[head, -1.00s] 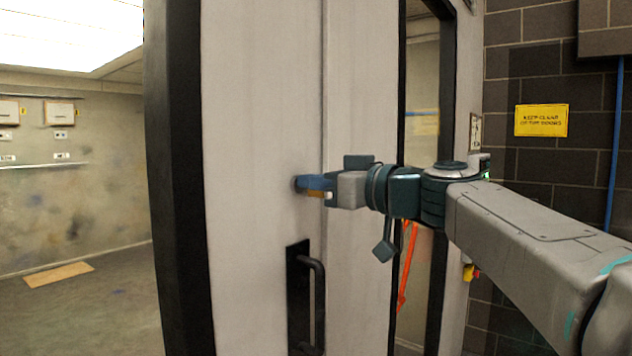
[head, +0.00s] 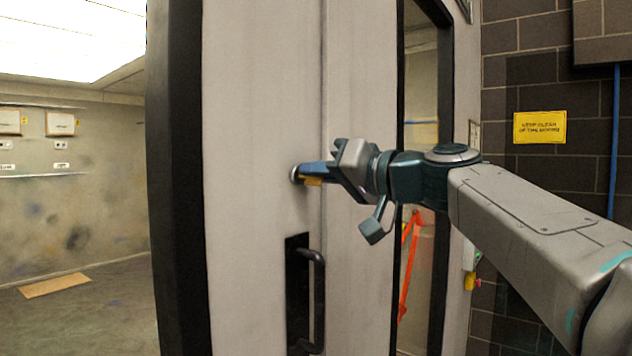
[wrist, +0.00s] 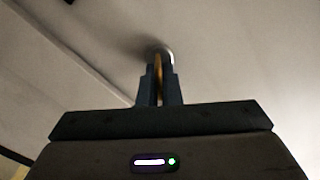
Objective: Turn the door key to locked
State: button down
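The door (head: 262,120) is a pale grey panel with a dark edge, and its round metal lock (head: 295,174) sits above a black pull handle. My gripper (head: 308,174) is at the lock, with its blue fingers closed on the brass-yellow key (head: 313,181). In the wrist view the key (wrist: 158,68) shows as a thin yellow edge between the two fingers (wrist: 159,85), in front of the silver lock rim (wrist: 168,55). The gripper is rolled at a tilt. The keyway and the key's tip are hidden.
The black pull handle (head: 318,300) stands out from the door below my gripper. A glazed panel with orange tape (head: 408,262) is to the right. A yellow sign (head: 540,127) hangs on the dark block wall. The booth opens at left, with a flat board (head: 54,285) on its floor.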

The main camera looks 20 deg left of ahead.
jog(key=m, duration=0.5)
jog(key=shift+w+f+m+b, duration=0.15)
jog(key=shift+m+b, duration=0.15)
jog(key=shift+b, duration=0.05)
jog(key=m, duration=0.5)
jog(key=shift+d+f, duration=0.1)
jog(key=shift+f, duration=0.05)
jog(key=shift+m, duration=0.4)
jog(key=c, duration=1.6)
grip_release()
jog(key=shift+w, duration=0.1)
jog(key=b+v, duration=0.3)
jog(key=v, duration=1.1)
